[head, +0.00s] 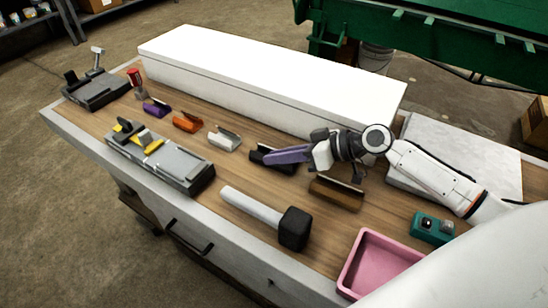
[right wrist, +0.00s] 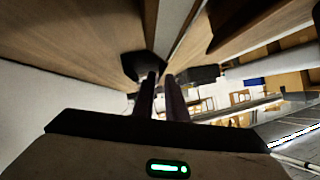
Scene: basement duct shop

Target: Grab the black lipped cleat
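The black lipped cleat (head: 286,167) lies on the wooden bench top, in the row of cleats in front of the long white duct. My right gripper (head: 268,158) comes in from the right, its purple fingers over the cleat and hiding part of it. In the right wrist view the two dark fingers (right wrist: 160,82) are close together with a narrow gap, and a black piece (right wrist: 136,64) is at their tips. I cannot tell whether they grip it. My left gripper is not in view.
Left of the cleat lie white (head: 224,140), orange (head: 187,123) and purple (head: 157,108) cleats. A brown cleat (head: 337,194) lies close on the right. A mallet (head: 293,228), pink tray (head: 375,266) and teal box (head: 432,228) are nearer. The white duct (head: 270,80) blocks the back.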

